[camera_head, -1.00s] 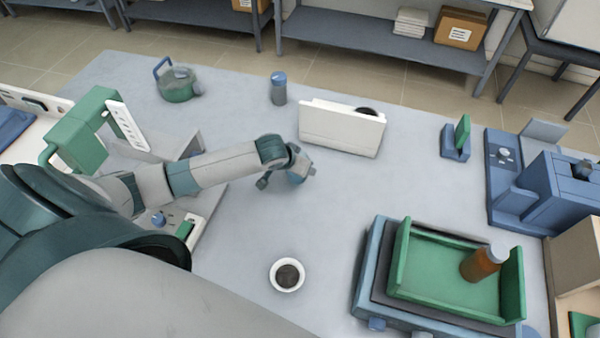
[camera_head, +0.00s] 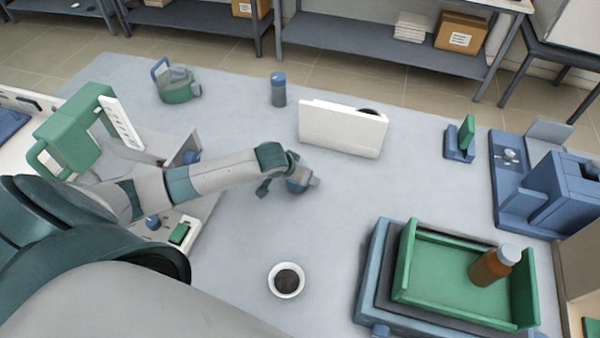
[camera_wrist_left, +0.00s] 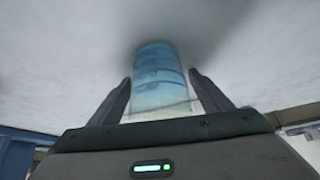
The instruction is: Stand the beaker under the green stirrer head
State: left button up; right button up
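The beaker (camera_wrist_left: 160,80) holds blue liquid and shows between the two fingers of my left gripper (camera_wrist_left: 162,88) in the wrist view. The green stirrer head (camera_head: 72,135) is at the left, well apart from the beaker. My left arm hides part of the stirrer's base (camera_head: 165,234). My right gripper is out of view.
A white box (camera_head: 342,130) stands behind the gripper. A white bowl with dark contents (camera_head: 286,280) is in front. A green tray (camera_head: 408,262) with a brown bottle (camera_head: 490,266) is at the right. The bench between bowl and box is mostly clear.

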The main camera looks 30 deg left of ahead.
pick_arm(q)
jog(key=shift+r, duration=0.1)
jog(key=b+v, duration=0.1)
jog(key=v, duration=1.1)
jog(key=shift+b, duration=0.35)
jog(key=shift+o, duration=0.3)
